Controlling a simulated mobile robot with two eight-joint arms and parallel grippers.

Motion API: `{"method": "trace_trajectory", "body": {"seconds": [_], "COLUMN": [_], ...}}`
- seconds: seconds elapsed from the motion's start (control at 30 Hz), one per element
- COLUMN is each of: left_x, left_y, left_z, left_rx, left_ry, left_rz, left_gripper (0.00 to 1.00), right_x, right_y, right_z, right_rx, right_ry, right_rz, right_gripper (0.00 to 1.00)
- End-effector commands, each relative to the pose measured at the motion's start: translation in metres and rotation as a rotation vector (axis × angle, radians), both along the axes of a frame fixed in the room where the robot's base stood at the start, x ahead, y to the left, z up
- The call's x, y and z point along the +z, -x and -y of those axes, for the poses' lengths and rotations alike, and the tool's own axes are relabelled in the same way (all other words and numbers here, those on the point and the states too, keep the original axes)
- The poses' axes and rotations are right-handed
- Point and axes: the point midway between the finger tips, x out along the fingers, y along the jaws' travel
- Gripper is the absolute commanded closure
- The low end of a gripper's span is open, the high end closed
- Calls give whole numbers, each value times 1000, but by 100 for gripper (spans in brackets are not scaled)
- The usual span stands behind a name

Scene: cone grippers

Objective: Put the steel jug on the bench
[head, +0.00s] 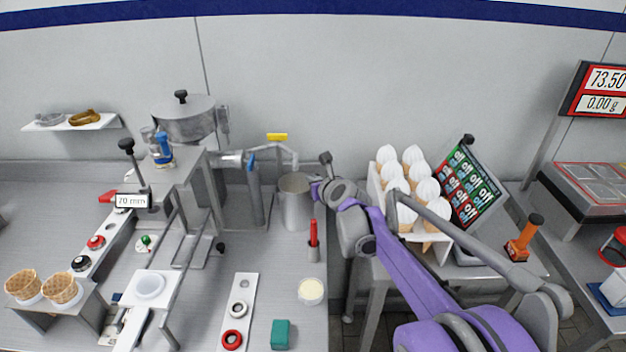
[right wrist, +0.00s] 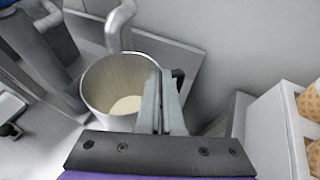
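The steel jug (head: 294,208) is upright at the back right of the steel bench (head: 200,310), below a bent pipe. In the right wrist view the jug (right wrist: 97,88) shows its open mouth, pale stuff at its bottom and a dark handle at its right side. My right gripper (head: 318,190) reaches it from the right. In the wrist view its two fingers (right wrist: 161,105) are close together at the jug's handle-side wall and appear shut on it. The exact contact is partly hidden by the fingers. Whether the jug's base touches the bench is unclear. My left gripper is not in view.
A red-handled tool in a holder (head: 314,240), a cream-filled round dish (head: 311,291), a green block (head: 280,334) and a white strip with rings (head: 239,310) lie in front of the jug. A rack of wrapped cones (head: 444,240) stands right of it.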

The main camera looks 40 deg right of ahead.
Motion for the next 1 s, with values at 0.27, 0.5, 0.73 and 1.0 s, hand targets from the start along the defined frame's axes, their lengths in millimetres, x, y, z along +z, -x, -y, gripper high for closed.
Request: {"method": "trace_trajectory", "body": {"seconds": [0.27,0.5,0.73,1.0], "left_x": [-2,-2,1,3], "left_y": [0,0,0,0], "left_z": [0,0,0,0], "left_rx": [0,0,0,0], "left_ry": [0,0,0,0], "left_rz": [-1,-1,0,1], "left_gripper": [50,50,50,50], "right_x": [-3,-2,2,19], "right_y": [0,0,2,44], "right_z": [0,0,-1,-13], "right_rx": [0,0,0,-2], "right_ry": [0,0,0,0], "right_rz": [0,0,0,0], "right_gripper": [82,67,67,67]}}
